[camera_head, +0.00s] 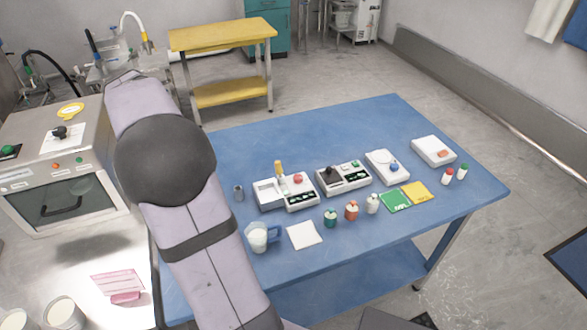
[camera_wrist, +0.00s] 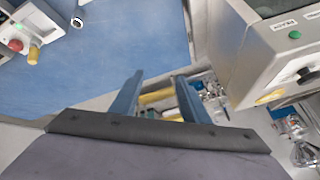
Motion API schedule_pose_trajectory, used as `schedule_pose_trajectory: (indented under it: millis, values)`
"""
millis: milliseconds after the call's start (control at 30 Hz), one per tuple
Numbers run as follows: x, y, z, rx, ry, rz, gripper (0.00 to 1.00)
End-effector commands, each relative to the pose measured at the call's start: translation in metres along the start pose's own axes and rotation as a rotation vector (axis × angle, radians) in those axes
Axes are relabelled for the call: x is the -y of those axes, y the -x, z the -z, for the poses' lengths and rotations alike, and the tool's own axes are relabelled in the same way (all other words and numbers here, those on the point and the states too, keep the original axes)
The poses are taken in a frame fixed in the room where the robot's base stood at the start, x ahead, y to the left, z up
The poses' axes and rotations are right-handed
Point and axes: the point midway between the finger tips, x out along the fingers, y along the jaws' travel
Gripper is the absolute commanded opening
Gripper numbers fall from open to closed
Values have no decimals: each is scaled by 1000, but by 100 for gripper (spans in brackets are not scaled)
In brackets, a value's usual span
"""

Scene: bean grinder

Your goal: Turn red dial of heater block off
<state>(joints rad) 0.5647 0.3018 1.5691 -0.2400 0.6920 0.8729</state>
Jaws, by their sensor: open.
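A white block with a red dial (camera_head: 298,177) stands on the blue table, the leftmost of several white devices in the head view. I take it to be the heater block (camera_head: 270,197). The red dial (camera_wrist: 15,45) also shows at the upper left edge of the wrist view, beside the yellow cap (camera_wrist: 33,55). The dial's setting is too small to read. My gripper (camera_wrist: 158,84) is open and empty in the wrist view, well away from the block. In the head view my arm hides it.
Other devices have a black knob (camera_head: 331,172) and a blue knob (camera_head: 393,168). Small bottles (camera_head: 351,210), a beaker (camera_head: 257,238) and colored packets (camera_head: 395,201) stand or lie in front. An oven (camera_head: 50,190) is left of my arm.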

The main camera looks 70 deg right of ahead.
Motion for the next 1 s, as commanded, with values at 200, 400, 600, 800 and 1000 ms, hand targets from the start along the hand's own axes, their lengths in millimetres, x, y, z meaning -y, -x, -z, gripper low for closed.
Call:
schedule_pose_trajectory:
  millis: [200, 400, 600, 800, 1000]
  values:
    - [-147, -58, 46, 47, -492, -369, 42]
    - [-266, -78, 54, 11, -872, -647, 42]
    - [-319, -81, 49, -25, -1043, -777, 42]
    - [-330, -82, 47, -34, -1076, -804, 42]
    - [-335, -88, 44, -32, -1074, -805, 42]
